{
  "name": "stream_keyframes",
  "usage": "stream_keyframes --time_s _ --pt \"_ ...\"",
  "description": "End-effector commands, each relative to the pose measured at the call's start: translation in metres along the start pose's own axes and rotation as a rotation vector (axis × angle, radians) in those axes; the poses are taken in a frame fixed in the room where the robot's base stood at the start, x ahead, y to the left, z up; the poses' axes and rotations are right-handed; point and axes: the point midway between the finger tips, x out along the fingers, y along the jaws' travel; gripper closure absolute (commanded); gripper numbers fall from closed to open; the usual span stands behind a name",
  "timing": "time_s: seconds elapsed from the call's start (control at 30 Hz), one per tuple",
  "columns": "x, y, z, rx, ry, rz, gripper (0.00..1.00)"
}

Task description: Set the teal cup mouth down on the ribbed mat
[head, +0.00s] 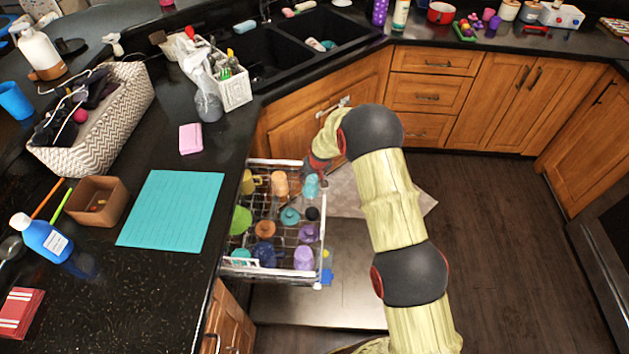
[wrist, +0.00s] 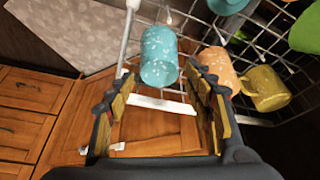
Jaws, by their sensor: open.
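The speckled teal cup (head: 311,186) is in the pulled-out dishwasher rack (head: 270,162), at its far right corner. In the wrist view the teal cup (wrist: 159,54) lies just beyond my fingertips, roughly between them and apart from both. Its closed, rounded end seems to face me; its mouth is hidden. My gripper (wrist: 162,84) is open and empty. In the head view my gripper (head: 314,170) is at the rack's far right corner, partly covered by my arm. The teal ribbed mat (head: 172,210) lies flat and bare on the left counter.
An orange cup (head: 280,184) and a yellow mug (wrist: 266,88) stand close beside the teal cup. Several other cups and bowls fill the rack. A pink sponge (head: 190,139), brown box (head: 97,201) and blue bottle (head: 42,238) are near the mat.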

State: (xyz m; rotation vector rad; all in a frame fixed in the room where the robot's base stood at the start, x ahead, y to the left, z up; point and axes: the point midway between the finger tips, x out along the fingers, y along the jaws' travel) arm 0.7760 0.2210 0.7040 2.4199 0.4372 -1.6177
Motion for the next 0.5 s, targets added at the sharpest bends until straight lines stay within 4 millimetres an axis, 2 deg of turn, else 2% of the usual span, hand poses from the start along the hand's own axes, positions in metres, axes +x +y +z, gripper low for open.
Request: stream_keyframes --time_s 0.5 --pt "0.051 0.000 0.002 -0.001 0.000 0.000 0.47"
